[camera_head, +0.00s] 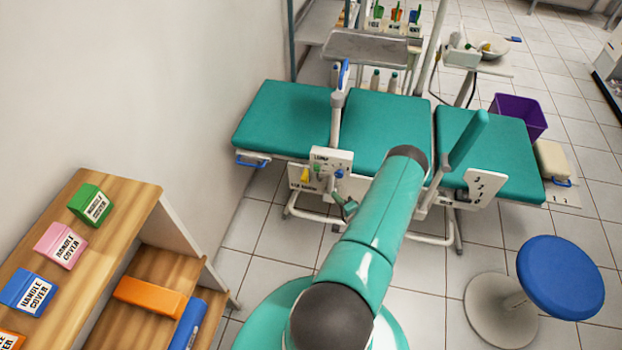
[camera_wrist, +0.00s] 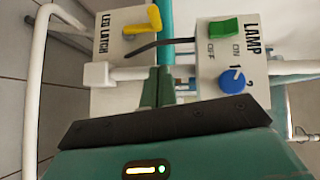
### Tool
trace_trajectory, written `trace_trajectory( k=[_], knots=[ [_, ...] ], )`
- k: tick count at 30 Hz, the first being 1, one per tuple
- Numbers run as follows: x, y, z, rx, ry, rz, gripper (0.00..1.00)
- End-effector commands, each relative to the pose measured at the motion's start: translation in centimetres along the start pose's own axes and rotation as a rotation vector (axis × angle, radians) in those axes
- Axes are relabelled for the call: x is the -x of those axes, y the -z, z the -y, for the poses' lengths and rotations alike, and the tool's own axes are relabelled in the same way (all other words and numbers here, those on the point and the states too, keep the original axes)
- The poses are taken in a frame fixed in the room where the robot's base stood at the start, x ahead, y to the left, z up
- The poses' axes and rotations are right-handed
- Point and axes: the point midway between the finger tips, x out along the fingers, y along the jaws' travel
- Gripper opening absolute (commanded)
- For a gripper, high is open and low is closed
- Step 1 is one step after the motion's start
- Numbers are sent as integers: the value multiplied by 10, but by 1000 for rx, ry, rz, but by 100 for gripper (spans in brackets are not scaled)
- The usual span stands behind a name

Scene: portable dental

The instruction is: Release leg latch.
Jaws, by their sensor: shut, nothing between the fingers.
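The leg latch panel (camera_wrist: 112,42) is a white box labelled LEG LATCH at the upper left of the wrist view. Its yellow lever (camera_wrist: 145,27) sticks out at the panel's right side. In the head view the yellow lever (camera_head: 305,175) shows small on the near side of the dental chair, below the lamp panel. My gripper (camera_wrist: 162,84) shows in the wrist view as narrow green fingers, shut and empty. They lie below the yellow lever in the picture, apart from it.
The lamp panel (camera_wrist: 234,55), with a green switch and a blue knob, is right of the latch in the wrist view. White tubes run close by. A wooden shelf (camera_head: 110,215) stands at left and a blue stool (camera_head: 560,277) at right.

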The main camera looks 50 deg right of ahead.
Motion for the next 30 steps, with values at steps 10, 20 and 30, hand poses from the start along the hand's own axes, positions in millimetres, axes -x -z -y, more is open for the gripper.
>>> trace_trajectory(
  k=[10, 20, 30],
  knots=[
    [-14, 0, 0, 2, 1, 0, 0],
    [-81, 0, 0, 2, 1, 1, 0],
    [-126, -23, 0, 0, -1, -1, 0]
  ],
)
